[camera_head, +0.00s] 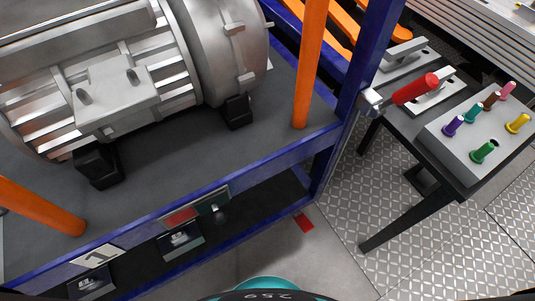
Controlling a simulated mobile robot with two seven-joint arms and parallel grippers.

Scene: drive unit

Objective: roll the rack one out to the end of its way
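Rack one (290,155) is a blue steel frame with a dark grey deck, seen from above and filling the left and middle of the head view. A white label that looks like a "1" (97,254) is on its front rail. A large silver motor (150,75) sits on the deck on black feet. Two orange posts (310,60) rise from the deck. A small silver fitting (370,103) is on the rack's right corner post. The rack's left end and wheels are out of view. Neither of my grippers is in view.
A dark table (402,138) stands close to the rack's right. It bears a red-handled lever (415,89) and a grey block (470,135) with several coloured pegs. A red floor mark (304,222) lies before the rack.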

